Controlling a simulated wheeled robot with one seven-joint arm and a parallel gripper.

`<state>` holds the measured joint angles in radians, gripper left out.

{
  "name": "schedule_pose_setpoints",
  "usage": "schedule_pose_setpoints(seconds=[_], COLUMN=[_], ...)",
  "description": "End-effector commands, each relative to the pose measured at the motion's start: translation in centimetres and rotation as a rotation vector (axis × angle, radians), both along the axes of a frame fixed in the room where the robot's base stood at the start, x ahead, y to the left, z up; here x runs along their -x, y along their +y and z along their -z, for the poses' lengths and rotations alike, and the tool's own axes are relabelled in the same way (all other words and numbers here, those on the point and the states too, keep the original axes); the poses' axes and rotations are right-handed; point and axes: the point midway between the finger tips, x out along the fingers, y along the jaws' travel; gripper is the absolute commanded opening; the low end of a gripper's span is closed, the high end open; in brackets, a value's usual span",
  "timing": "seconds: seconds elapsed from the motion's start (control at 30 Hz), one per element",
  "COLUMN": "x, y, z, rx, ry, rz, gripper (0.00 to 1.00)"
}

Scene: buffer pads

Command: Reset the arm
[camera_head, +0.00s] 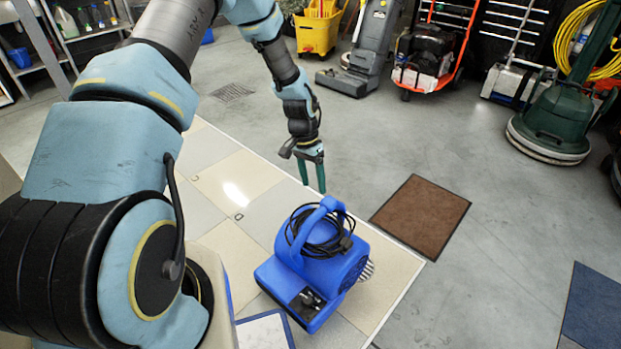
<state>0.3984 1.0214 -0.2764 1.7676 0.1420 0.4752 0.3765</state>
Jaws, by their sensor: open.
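My arm comes in from the left and reaches over the tiled platform. My gripper (314,177) hangs at its far end with its fingers pointing down. Its two green fingers are a little apart, and nothing shows between them. It is above and behind the blue blower (318,272), close to the blower's handle in the picture. I cannot tell the exact gap between them. The blower stands upright on the tiled platform (235,185), with a black cord coiled around its handle.
A brown mat (420,215) lies on the grey floor right of the platform, and a blue mat (592,305) lies further right. A green floor machine (560,125), a yellow bucket (318,30) and other machines stand at the back.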

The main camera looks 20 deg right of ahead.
Motion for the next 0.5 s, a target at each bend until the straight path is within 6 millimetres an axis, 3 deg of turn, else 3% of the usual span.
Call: schedule_pose_setpoints(seconds=[0.27, 0.37, 0.5], x=[-0.3, -1.1, -1.7], y=[0.8, 2.8, 7.6], z=[-1.0, -3.4, -8.4], rx=[-0.005, -0.019, -0.049], ry=[-0.01, -0.032, -0.077], rz=[-0.02, -0.072, -0.199], gripper=[0.68, 0.68, 0.68])
